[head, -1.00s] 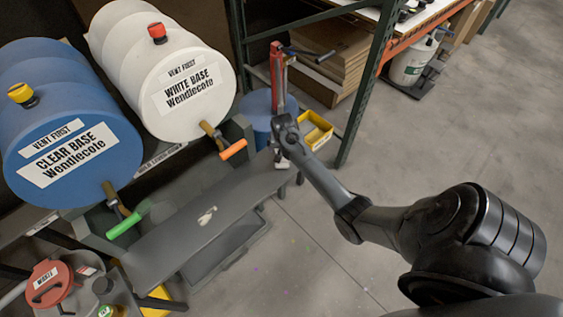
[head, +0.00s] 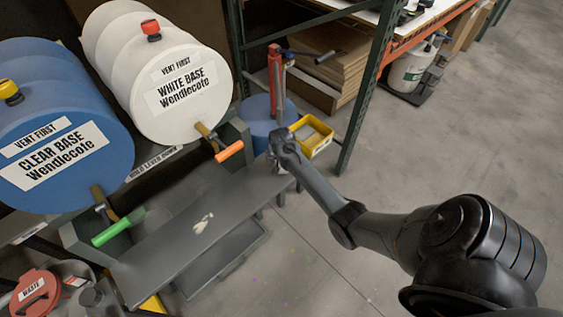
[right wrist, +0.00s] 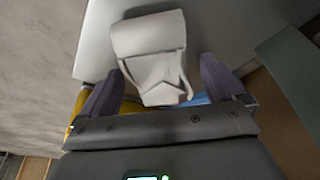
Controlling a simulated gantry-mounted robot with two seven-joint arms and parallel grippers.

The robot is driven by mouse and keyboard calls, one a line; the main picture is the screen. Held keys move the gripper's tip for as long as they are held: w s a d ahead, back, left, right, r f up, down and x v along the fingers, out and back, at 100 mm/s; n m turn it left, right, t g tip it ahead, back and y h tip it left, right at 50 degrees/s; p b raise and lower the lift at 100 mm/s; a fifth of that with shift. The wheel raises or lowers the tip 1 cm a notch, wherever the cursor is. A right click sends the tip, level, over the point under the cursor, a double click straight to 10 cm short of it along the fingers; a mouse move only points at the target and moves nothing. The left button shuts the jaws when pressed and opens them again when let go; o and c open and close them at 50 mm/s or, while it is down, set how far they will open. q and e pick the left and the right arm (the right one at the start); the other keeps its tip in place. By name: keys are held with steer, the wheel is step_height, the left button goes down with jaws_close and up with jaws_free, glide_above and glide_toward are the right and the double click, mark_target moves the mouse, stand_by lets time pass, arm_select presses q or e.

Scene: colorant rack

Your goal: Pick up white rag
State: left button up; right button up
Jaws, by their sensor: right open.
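The white rag (right wrist: 150,40) is a pale folded cloth at the edge of a grey surface in the right wrist view. Its lower part hangs between the two fingers of my right gripper (right wrist: 161,85). The fingers are open, one on each side of the cloth; I cannot tell whether they touch it. In the head view my right gripper (head: 275,168) is at the far right end of the grey bench (head: 165,255), and I cannot make out the rag there. My left gripper is out of view.
A white drum (head: 150,75) and a blue drum (head: 65,120) with coloured taps overhang the bench. A yellow bin (head: 312,138) and red pump (head: 276,80) stand behind my right gripper. A green rack post (head: 365,90) is nearby. Pale marks (head: 203,223) lie on the bench.

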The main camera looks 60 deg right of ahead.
steer(key=shift+c, duration=0.4)
steer(key=c, duration=1.1)
steer(key=shift+o, duration=0.2)
steer(key=shift+r, duration=0.15)
steer(key=shift+r+p, duration=0.35)
steer(key=shift+r, duration=0.15)
step_height(320, 180, up, 3)
steer(key=shift+r+p, duration=0.2)
steer(key=shift+p, duration=0.7)
steer(key=s+d+r+p, duration=0.1)
steer(key=s+r+p, duration=0.3)
steer(key=s, duration=0.7)
step_height(320, 180, up, 2)
steer(key=shift+s+r, duration=0.15)
steer(key=shift+s, duration=0.2)
steer(key=shift+d, duration=0.1)
